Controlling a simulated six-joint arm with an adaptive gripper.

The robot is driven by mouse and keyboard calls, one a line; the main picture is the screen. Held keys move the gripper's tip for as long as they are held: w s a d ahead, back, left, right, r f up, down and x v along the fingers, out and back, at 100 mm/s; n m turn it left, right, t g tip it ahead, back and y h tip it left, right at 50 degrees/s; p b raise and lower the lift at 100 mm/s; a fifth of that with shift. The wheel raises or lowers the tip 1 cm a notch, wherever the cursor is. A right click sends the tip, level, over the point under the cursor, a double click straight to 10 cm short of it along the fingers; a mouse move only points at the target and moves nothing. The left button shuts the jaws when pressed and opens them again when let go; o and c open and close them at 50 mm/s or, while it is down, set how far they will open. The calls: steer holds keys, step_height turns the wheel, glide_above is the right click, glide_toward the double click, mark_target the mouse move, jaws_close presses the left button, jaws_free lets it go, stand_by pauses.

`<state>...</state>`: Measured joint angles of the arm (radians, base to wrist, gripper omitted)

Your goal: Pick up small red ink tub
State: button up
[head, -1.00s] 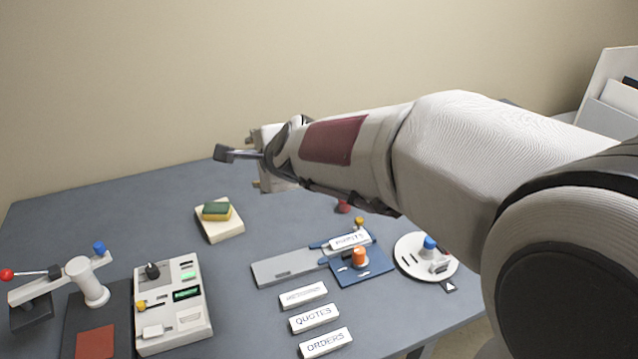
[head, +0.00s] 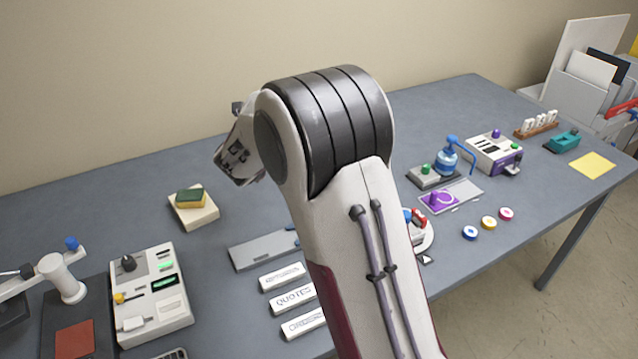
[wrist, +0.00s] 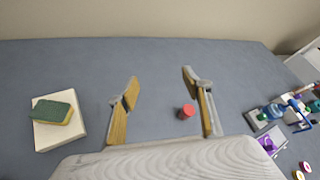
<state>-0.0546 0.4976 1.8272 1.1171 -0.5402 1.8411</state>
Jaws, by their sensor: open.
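A small round tub with a red top (head: 507,214) sits at the right end of a short row on the desk, near the front edge; it also shows at the lower right edge of the wrist view (wrist: 305,167). A small red cylinder (wrist: 187,111) stands on the desk in the wrist view, near the right finger; my arm hides it in the head view. I cannot tell for sure which is the ink tub. My gripper (wrist: 160,80) is open and empty, above the back of the desk, far left of the row of tubs.
A yellow tub (head: 488,223) and a blue tub (head: 470,232) stand beside the red-topped one. Behind them are a purple plate (head: 466,192) and a blue bottle device (head: 447,158). A green sponge (head: 191,197) lies on a pale block at left.

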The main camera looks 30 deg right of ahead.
steer(key=s+d+f+m+g+h, duration=0.1)
steer(key=d+f+m, duration=0.2)
steer(key=f+m, duration=0.1)
steer(key=d+f+m+g+h, duration=0.2)
steer(key=d+f+m, duration=0.1)
steer(key=f+m, duration=0.1)
steer(key=s+d+f+m+g+h, duration=0.1)
steer(key=d+f+m+h, duration=0.1)
steer(key=f+m, duration=0.2)
steer(key=shift+s+d+f+g, duration=0.15)
steer(key=shift+d+f, duration=0.05)
steer(key=shift+f, duration=0.5)
steer(key=shift+s+d+f+g, duration=0.15)
steer(key=shift+d+f, duration=0.05)
steer(key=shift+f, duration=0.45)
steer(key=shift+s+d+f+m+g+h, duration=0.25)
steer(key=shift+s+f+m+g+h, duration=0.15)
steer(key=shift+f, duration=0.1)
steer(key=shift+w+d, duration=0.1)
steer(key=shift+x, duration=1.2)
steer(key=shift+w+x, duration=0.25)
steer(key=shift+x, duration=2.35)
